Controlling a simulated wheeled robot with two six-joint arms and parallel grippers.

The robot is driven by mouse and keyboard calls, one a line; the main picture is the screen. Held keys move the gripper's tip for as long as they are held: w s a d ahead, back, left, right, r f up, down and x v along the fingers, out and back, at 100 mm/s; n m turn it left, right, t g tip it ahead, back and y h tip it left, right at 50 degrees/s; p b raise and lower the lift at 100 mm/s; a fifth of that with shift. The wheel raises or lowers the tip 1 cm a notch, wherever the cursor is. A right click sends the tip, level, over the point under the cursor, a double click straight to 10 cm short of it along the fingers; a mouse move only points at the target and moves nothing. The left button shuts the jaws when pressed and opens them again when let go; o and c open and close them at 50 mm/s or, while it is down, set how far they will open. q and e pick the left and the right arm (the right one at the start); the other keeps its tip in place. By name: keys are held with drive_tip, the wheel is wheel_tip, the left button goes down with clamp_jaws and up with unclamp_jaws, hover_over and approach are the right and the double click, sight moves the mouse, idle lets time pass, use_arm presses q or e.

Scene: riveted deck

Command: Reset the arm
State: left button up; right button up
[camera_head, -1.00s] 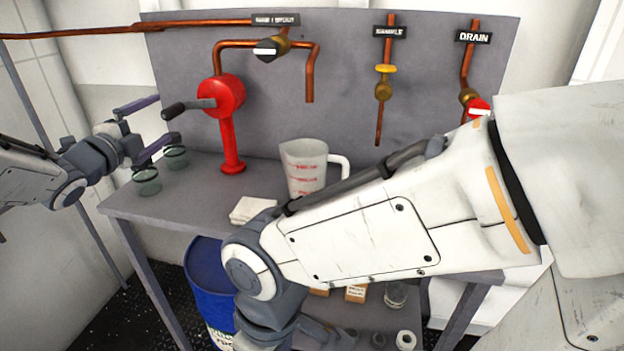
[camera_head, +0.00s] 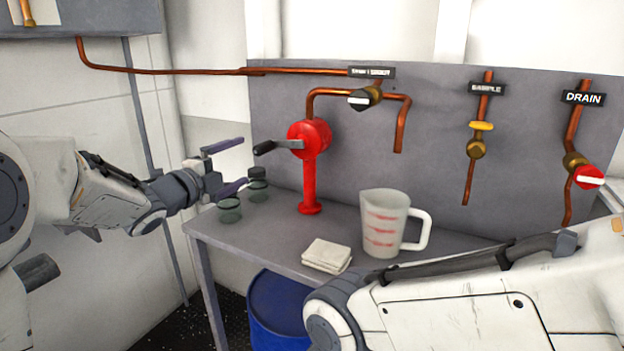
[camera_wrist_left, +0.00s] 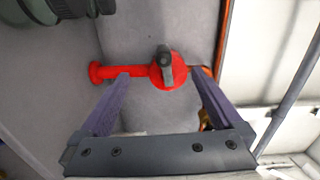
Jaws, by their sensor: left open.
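My left gripper (camera_head: 238,167) comes in from the left, above the bench's left end. Its two fingers are spread apart with nothing between them. In the left wrist view the open fingers (camera_wrist_left: 160,95) frame the red hand pump (camera_wrist_left: 168,70), which is farther off. In the head view the red pump (camera_head: 310,165) stands upright on the bench, its dark crank handle (camera_head: 277,146) pointing left towards the gripper but apart from it. My right arm crosses the lower right of the head view, and its gripper is out of the picture.
The grey bench (camera_head: 225,243) holds glass jars (camera_head: 229,210), a folded cloth (camera_head: 327,255) and a measuring jug (camera_head: 384,224). Behind are copper pipes with a sample valve (camera_head: 476,148) and a red drain valve (camera_head: 588,177). A blue drum (camera_head: 278,305) stands below.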

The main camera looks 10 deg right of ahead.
use_arm(q)
drive_tip(key=s+d+f+n+g+y, duration=0.2)
drive_tip(key=s+f+n+g+y, duration=0.1)
drive_tip(key=s+f+n, duration=0.35)
drive_tip(key=s+d+f+n+g+y, duration=0.2)
drive_tip(key=s+f+n+y, duration=0.3)
drive_tip(key=s, duration=0.3)
drive_tip(key=s+a+f+n+g+y, duration=0.1)
drive_tip(key=s+f+n+g, duration=0.3)
drive_tip(key=s, duration=0.9)
drive_tip(key=s+f+n+g, duration=0.2)
drive_tip(key=s+f+g, duration=0.35)
drive_tip(key=s, duration=0.75)
wheel_tip(320, 180, up, 20)
drive_tip(key=p, duration=2)
drive_tip(key=shift+s+a, duration=0.15)
drive_tip(key=shift+s, duration=0.05)
drive_tip(key=shift+f, duration=0.15)
drive_tip(key=shift+m, duration=0.25)
